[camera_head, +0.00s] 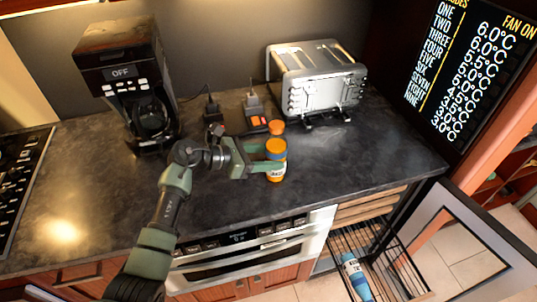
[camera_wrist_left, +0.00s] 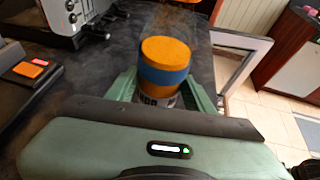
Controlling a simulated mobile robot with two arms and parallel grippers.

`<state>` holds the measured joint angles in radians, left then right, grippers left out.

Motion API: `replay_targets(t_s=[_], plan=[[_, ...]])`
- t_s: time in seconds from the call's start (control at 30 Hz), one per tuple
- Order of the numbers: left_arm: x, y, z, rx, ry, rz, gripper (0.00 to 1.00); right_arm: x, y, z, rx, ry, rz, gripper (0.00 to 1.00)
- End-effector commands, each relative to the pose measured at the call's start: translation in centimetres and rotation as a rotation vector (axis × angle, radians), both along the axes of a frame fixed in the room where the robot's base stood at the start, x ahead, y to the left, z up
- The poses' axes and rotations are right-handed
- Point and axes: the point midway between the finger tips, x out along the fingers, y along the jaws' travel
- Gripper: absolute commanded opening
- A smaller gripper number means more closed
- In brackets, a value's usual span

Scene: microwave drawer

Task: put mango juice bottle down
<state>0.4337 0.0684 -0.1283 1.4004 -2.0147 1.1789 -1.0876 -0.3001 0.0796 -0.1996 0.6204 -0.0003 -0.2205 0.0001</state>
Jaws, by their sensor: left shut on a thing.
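The mango juice bottle (camera_head: 276,173) has an orange cap, a blue band and a white label with dark lettering. It stands upright at the dark countertop (camera_head: 340,165), near its middle. My left gripper (camera_head: 262,158) is shut on the bottle, with its fingers on either side. In the left wrist view the bottle (camera_wrist_left: 165,68) sits between the two green fingers. I cannot tell for sure whether its base touches the counter. My right gripper is not in view.
A coffee maker (camera_head: 125,80) stands at the back left and a toaster (camera_head: 318,78) at the back right. Clear counter extends to the right. Below, an open door (camera_head: 470,240) and a wire rack holding a blue bottle (camera_head: 355,275) jut out.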

Motion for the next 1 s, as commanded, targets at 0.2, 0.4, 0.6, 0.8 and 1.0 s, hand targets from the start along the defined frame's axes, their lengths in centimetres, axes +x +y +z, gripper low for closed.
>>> replay_targets(t_s=[0.2,0.4,0.6,0.8,1.0], plan=[[0.0,0.0,-0.1,-0.001,-0.003,0.0,0.0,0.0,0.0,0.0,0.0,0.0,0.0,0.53],[0.0,0.0,-0.2,0.0,-0.001,0.0,0.74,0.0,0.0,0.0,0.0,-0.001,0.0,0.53],[0.0,0.1,-0.2,0.001,-0.001,0.001,0.74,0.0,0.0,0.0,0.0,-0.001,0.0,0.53],[-0.6,1.8,0.3,0.003,-0.005,0.003,0.74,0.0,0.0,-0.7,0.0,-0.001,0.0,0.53],[-2.5,5.3,1.8,0.007,-0.005,0.001,0.74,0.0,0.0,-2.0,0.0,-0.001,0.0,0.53]])
